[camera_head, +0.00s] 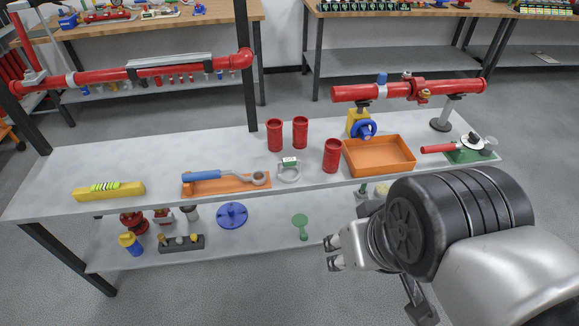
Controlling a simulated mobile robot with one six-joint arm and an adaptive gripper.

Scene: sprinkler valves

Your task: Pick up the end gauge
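I cannot tell for sure which thing is the end gauge. A small ring-shaped device (289,174) with a green-framed display stands on the grey tabletop, right of the blue-handled wrench, and looks gauge-like. A green fixture (480,155) with a round dial-like part and a red handle sits at the tabletop's right end. A flat green piece (300,227) with a round head lies on the lower shelf. My gripper (333,254) is in front of the bench at the lower right, its fingers pointing left. The fingertips are apart with nothing between them.
The workbench (150,155) also holds an orange tray (380,156), three red cups (300,132), a wrench (222,178) on an orange holder, and a yellow block (108,191). A red pipe (410,91) runs above the right side. Free tabletop lies at the left rear.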

